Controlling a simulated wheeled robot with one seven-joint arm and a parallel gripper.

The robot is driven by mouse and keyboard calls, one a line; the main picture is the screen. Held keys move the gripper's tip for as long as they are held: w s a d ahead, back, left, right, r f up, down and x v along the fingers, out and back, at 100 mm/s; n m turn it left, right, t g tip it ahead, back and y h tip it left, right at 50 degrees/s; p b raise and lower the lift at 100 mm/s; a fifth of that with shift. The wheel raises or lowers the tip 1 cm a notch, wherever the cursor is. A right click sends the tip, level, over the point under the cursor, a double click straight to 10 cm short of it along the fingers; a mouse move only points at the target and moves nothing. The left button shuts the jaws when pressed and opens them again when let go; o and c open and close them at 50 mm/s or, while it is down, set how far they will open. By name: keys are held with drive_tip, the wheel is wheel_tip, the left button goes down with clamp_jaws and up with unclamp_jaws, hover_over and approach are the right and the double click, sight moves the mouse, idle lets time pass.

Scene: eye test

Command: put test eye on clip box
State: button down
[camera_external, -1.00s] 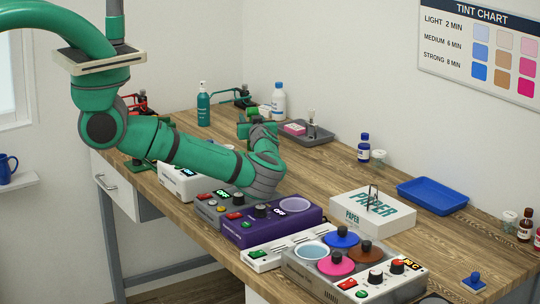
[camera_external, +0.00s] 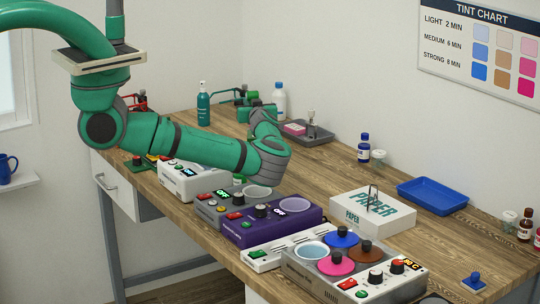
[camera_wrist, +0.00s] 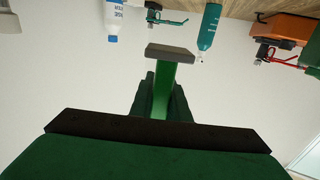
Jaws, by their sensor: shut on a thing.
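My gripper (camera_external: 254,110) is held over the back part of the bench, pointing away from the outside camera. It is small there and partly behind my own wrist. In the wrist view my gripper (camera_wrist: 168,90) fills the middle, with its jaws together; what lies between them I cannot make out. I cannot pick out the test eye in either view. An orange box with a red clip arm (camera_wrist: 290,27) shows upside down at the wrist view's upper right; it may be the clip box. Red clip parts (camera_external: 140,97) show at the bench's far left, mostly behind my arm.
A green bottle (camera_external: 203,105) and a white bottle (camera_external: 279,101) stand near my gripper at the back. A grey tray (camera_external: 318,135) lies to its right. Purple (camera_external: 250,236) and grey devices, a paper box (camera_external: 345,215) and a blue tray (camera_external: 432,196) fill the front and right.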

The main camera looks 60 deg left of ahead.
drive_tip(key=s+d+r, duration=0.4)
drive_tip(key=s+r, duration=0.3)
drive_tip(key=s, duration=0.2)
drive_tip(key=w+a+f, duration=0.2)
drive_tip(key=w+f, duration=0.1)
drive_tip(key=w, duration=0.1)
drive_tip(key=w+a+f, duration=0.2)
drive_tip(key=w+f, duration=0.1)
drive_tip(key=w, duration=0.1)
drive_tip(key=w+a+f, duration=0.3)
drive_tip(key=w, duration=0.1)
drive_tip(key=shift+f, duration=1.75)
drive_tip(key=c, duration=1.7)
unclamp_jaws()
drive_tip(key=shift+f, duration=0.15)
